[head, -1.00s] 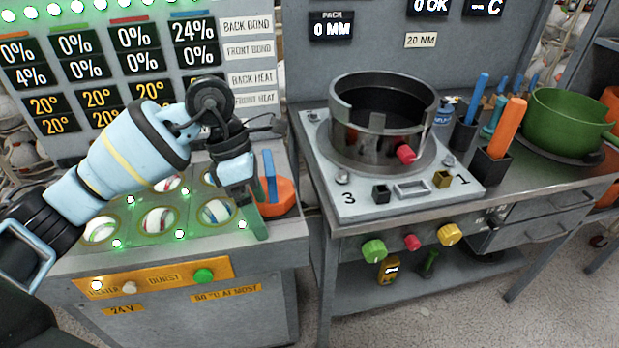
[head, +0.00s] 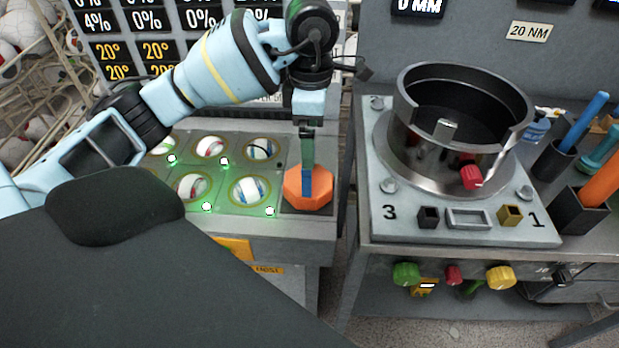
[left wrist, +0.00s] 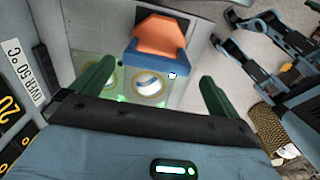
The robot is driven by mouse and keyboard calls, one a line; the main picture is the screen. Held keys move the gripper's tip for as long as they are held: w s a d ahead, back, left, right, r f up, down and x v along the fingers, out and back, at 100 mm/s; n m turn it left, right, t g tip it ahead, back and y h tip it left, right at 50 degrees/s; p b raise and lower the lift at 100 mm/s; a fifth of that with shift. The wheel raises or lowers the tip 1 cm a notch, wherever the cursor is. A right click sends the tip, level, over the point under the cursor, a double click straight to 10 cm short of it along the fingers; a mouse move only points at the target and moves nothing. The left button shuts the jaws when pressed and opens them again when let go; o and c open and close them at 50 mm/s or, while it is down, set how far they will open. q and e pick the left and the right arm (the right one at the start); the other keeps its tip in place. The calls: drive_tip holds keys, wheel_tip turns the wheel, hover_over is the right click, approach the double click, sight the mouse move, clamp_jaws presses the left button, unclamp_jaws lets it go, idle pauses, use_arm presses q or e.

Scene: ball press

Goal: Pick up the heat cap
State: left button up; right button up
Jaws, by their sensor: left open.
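The heat cap is an orange octagonal piece (head: 308,197) with an upright blue handle (head: 307,183). It sits at the right end of the ball plate in the head view. My left gripper (head: 307,160) points down right above it, its green fingers seen edge-on near the handle's top. In the left wrist view the cap (left wrist: 158,34) and its blue handle (left wrist: 152,59) show ahead of my open left gripper (left wrist: 156,90), between the lines of the two spread fingers. No finger touches the handle in that view. My right gripper is not in view.
Several striped balls sit in the glowing green plate (head: 222,171) left of the cap. To the right, a metal ring press (head: 462,130) with a red knob stands on its own bench, across a narrow gap. Display boards stand behind.

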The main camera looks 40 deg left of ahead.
sight(308, 174)
use_arm(q)
drive_tip(key=shift+f, duration=0.55)
drive_tip(key=f, duration=0.3)
drive_tip(key=shift+a+f, duration=0.2)
drive_tip(key=shift+a, duration=0.1)
drive_tip(key=shift+f, duration=0.65)
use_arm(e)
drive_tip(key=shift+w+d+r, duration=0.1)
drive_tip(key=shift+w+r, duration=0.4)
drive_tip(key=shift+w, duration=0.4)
use_arm(q)
drive_tip(key=shift+c, duration=0.3)
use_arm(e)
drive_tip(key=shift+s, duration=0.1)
use_arm(q)
drive_tip(key=c, duration=1.7)
drive_tip(key=shift+r, duration=0.1)
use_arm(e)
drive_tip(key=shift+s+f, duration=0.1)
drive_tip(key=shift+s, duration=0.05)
